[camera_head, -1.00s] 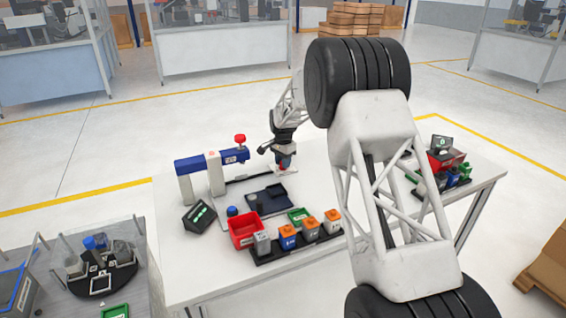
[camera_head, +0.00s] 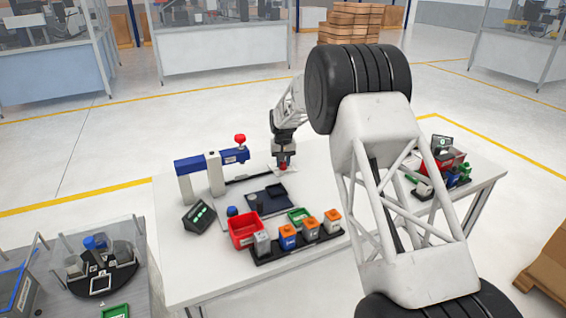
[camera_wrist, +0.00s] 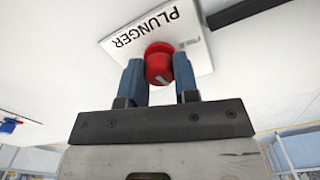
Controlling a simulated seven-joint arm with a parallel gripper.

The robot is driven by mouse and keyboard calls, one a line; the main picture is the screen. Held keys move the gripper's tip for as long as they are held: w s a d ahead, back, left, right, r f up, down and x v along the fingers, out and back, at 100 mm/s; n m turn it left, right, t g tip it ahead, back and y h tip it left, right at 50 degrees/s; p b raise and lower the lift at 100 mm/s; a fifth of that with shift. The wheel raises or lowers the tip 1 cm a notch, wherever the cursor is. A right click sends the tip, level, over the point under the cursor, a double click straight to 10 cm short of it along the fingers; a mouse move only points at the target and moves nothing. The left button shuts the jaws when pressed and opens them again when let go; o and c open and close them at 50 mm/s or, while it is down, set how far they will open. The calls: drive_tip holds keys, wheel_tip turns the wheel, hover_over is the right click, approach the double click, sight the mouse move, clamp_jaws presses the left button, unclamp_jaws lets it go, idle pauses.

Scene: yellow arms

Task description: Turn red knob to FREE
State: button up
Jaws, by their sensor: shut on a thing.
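The red knob (camera_wrist: 158,66) sits on a white plate (camera_wrist: 196,42) lettered PLUNGER, which appears upside down in the wrist view. A short pale mark shows on the knob's near face. No FREE lettering is legible. My gripper (camera_wrist: 159,72) has its two blue fingers on either side of the knob, shut on it. In the head view my gripper (camera_head: 283,160) points down at the table behind the dark tray, with a bit of the red knob (camera_head: 283,167) showing at its tips.
A blue press-like fixture (camera_head: 215,161) with a red top knob (camera_head: 240,139) stands to the left. A red bin (camera_head: 244,231) and several coloured blocks are in front. More bins (camera_head: 440,163) stand at the right. The white table (camera_head: 200,275) is clear at front left.

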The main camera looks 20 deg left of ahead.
sight(283, 162)
drive_tip(key=n, duration=0.6)
drive_tip(key=shift+n, duration=0.3)
idle(0.4)
drive_tip(key=o, duration=0.9)
drive_tip(key=shift+r, duration=0.15)
drive_tip(key=shift+r, duration=3.75)
